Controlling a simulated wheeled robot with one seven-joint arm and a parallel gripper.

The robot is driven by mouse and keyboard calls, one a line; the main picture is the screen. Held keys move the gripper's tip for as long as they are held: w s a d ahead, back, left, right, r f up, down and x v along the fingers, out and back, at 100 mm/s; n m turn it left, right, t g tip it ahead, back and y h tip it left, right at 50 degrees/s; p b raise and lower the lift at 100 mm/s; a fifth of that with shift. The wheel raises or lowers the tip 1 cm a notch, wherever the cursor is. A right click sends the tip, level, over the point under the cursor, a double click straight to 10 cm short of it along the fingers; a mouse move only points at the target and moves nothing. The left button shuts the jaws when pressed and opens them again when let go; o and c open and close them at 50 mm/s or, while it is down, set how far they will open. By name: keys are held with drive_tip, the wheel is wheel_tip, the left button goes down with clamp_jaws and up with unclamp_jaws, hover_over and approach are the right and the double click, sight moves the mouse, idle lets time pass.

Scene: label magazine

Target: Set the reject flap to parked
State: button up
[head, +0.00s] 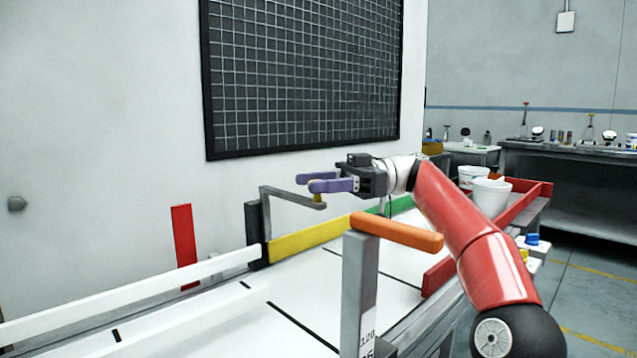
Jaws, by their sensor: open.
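A yellow panel (308,239), which looks like the reject flap, stands on edge along the far side of the white conveyor bed (300,290). Its left end meets a black upright block (255,232). A grey bent arm (290,197) rises by this block and reaches right, with a small yellow knob (317,197) near its end. My gripper (306,181) has purple fingers pointing left, open, just above or around the knob. I cannot tell whether they touch it. A green strip (398,205) continues beyond the yellow panel, partly behind my arm.
A grey post (358,290) with an orange bar (397,232) on top stands in the foreground, near my red arm. A white rail (130,292) runs along the left. A red upright plate (184,245) stands behind it. White buckets (490,195) and a red-edged tray (520,204) are at right.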

drive_tip(key=p+v, duration=0.2)
drive_tip(key=v, duration=0.5)
drive_tip(key=shift+w+d, duration=0.15)
drive_tip(key=shift+d, duration=0.25)
